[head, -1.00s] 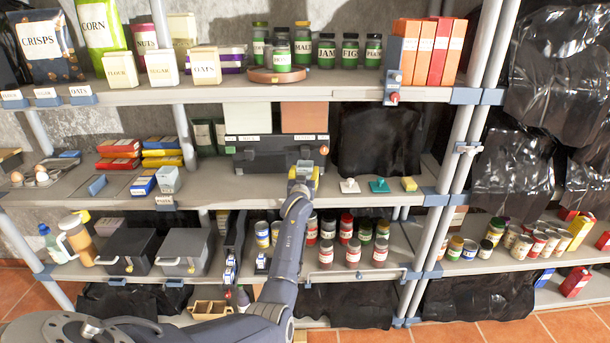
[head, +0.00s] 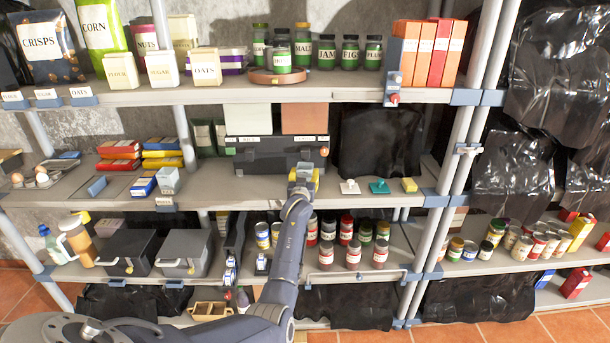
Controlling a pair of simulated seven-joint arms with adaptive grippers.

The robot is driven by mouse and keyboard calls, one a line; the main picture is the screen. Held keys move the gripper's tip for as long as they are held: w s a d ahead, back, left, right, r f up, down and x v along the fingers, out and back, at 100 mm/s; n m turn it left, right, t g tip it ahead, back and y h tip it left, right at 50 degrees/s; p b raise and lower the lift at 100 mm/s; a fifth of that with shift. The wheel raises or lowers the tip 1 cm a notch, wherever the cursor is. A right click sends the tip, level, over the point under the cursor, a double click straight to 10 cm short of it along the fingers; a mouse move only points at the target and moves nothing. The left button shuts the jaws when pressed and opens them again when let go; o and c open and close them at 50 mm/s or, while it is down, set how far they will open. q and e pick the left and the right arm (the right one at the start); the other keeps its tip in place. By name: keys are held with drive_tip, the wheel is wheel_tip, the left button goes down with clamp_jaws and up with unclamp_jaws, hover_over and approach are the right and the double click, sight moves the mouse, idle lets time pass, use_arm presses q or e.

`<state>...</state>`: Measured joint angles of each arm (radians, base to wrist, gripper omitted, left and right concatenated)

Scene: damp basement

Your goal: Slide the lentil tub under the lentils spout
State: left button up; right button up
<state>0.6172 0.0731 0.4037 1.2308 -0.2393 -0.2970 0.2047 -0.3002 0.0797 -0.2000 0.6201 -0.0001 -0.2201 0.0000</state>
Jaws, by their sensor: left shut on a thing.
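The dispenser is a dark box (head: 262,160) on the middle shelf with a pale hopper (head: 248,119) and an orange-brown hopper (head: 304,118) above it. Small labels run along its top edge, too small to read; the spouts cannot be made out. My left gripper (head: 304,174) is at the front of the dispenser's right half, below the orange-brown hopper. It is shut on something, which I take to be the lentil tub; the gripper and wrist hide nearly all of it. Whether it sits squarely under a spout cannot be seen. My right gripper is not in view.
Right of my gripper on the same shelf are a white-handled piece (head: 349,187), a teal one (head: 379,186) and a yellow block (head: 410,185). Left is a pale box (head: 168,180). Jars (head: 353,255) stand on the shelf below, close to my forearm.

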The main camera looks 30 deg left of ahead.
use_arm(q)
drive_tip(key=shift+f, duration=0.1)
drive_tip(key=o, duration=1.2)
drive_tip(key=shift+s+d, duration=0.1)
